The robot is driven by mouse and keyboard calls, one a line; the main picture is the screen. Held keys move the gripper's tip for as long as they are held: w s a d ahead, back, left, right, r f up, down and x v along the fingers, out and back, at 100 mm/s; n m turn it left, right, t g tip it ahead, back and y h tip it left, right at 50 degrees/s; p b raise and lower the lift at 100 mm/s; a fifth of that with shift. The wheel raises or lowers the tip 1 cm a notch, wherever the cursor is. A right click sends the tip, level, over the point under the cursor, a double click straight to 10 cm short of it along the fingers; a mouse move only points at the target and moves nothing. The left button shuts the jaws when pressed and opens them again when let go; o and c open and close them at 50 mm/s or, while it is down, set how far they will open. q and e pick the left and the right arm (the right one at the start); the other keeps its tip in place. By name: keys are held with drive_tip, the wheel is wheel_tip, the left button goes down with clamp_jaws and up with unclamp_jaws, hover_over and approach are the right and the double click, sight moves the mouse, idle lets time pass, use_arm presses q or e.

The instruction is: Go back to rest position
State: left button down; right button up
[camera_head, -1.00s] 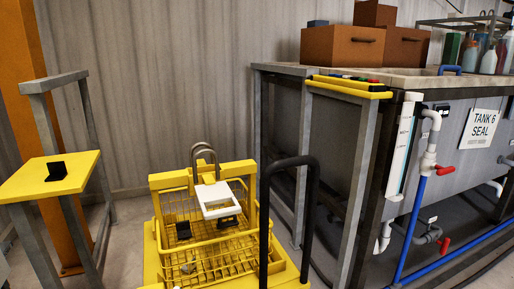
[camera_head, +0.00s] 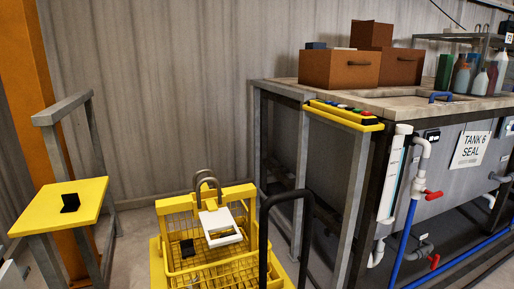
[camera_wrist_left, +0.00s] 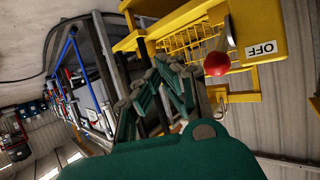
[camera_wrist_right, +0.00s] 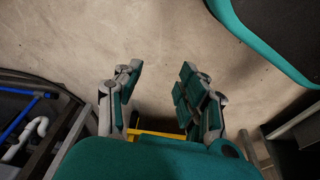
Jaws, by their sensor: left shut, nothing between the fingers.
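My left gripper (camera_wrist_left: 160,88) shows in the left wrist view with its green and grey fingers together and nothing between them. It is near a yellow frame, with a red knob beyond the fingers. My right gripper (camera_wrist_right: 163,95) shows in the right wrist view with its fingers spread apart and empty, above bare floor. Neither gripper shows in the head view. The yellow wire basket (camera_head: 215,267) stands at the lower middle of the head view, with hooks and a white frame on it. A black piece (camera_head: 187,248) is in the basket.
A yellow-topped stand (camera_head: 45,207) with a black bracket (camera_head: 70,203) is at left. The Tank 6 Seal unit (camera_head: 440,165) fills the right, with brown boxes (camera_head: 340,70) on top. A red knob (camera_wrist_left: 216,64) and OFF label (camera_wrist_left: 261,49) show in the left wrist view.

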use_arm(q)
drive_tip(key=s+a+f+g+y+p, duration=0.1)
drive_tip(key=s+a+f+g+p, duration=0.25)
drive_tip(key=s+f+p, duration=0.35)
drive_tip(key=s+a+f+g+p, duration=0.2)
drive_tip(key=s+f+p, duration=0.1)
drive_tip(key=s, duration=0.6)
drive_tip(key=s+a+f+g+y+p, duration=0.1)
drive_tip(key=s+a+f+g+p, duration=0.1)
drive_tip(key=s, duration=0.8)
drive_tip(key=s+a+f+g+y+p, duration=0.1)
drive_tip(key=s+a+f+g+p, duration=0.1)
drive_tip(key=s, duration=0.7)
drive_tip(key=shift+s+f+g+p, duration=0.3)
drive_tip(key=shift+f+g+p, duration=0.55)
drive_tip(key=shift+g+p, duration=0.25)
use_arm(e)
drive_tip(key=s+d+f, duration=0.1)
drive_tip(key=s, duration=0.8)
drive_tip(key=s+d+f+g, duration=0.1)
drive_tip(key=s+d+f, duration=0.1)
drive_tip(key=s, duration=0.7)
drive_tip(key=shift+s+d+g, duration=0.15)
drive_tip(key=shift+s+g, duration=0.15)
drive_tip(key=shift+s, duration=0.05)
drive_tip(key=shift+c, duration=0.4)
